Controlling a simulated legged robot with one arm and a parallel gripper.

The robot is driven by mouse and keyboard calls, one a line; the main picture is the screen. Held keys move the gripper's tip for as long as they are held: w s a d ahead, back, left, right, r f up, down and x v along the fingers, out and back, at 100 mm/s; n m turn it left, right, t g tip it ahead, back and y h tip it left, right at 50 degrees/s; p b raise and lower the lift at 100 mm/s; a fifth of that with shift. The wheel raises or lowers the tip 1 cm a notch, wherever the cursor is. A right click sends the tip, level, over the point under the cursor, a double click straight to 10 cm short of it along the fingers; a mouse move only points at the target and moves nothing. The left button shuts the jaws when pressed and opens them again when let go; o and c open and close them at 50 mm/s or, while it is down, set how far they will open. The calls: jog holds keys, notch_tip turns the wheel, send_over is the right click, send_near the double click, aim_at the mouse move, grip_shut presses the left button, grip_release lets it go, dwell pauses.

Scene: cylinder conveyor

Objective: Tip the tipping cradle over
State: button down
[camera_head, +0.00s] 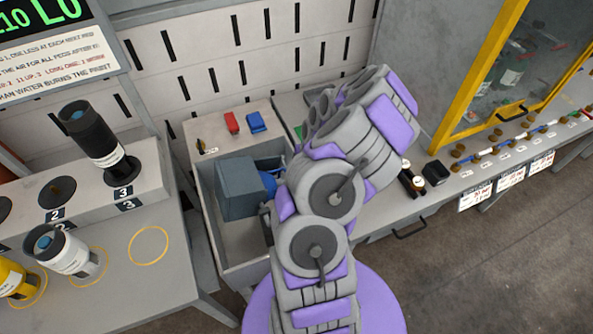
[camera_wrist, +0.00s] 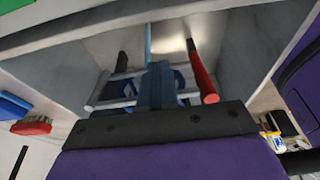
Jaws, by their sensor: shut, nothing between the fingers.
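A dark blue-grey box-shaped piece (camera_head: 239,188), with a bright blue part (camera_head: 269,183) beside it, sits in an open grey bin (camera_head: 210,218) in the head view. It looks like the tipping cradle, though I cannot be sure. My arm covers its right side. In the wrist view, my gripper (camera_wrist: 156,82) is shut and empty, with its narrow fingers pointing into the grey bin. Beyond the fingers are a pale crossbar, blue curved parts, a dark bar and a red bar (camera_wrist: 204,75). Whether the fingertips touch any of these I cannot tell.
Red (camera_head: 231,122) and blue (camera_head: 256,122) items lie behind the bin. At left, a black cylinder (camera_head: 92,135) stands on a numbered rack; white (camera_head: 65,251) and yellow cylinders stand below. A yellow-framed cabinet (camera_head: 483,75) is at right.

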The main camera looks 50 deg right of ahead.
jog(key=shift+x, duration=1.05)
jog(key=shift+s+d, duration=0.15)
jog(key=shift+d, duration=0.05)
dwell(0.5)
jog(key=p+v, duration=0.3)
jog(key=v, duration=1.4)
jog(key=shift+d+r, duration=0.1)
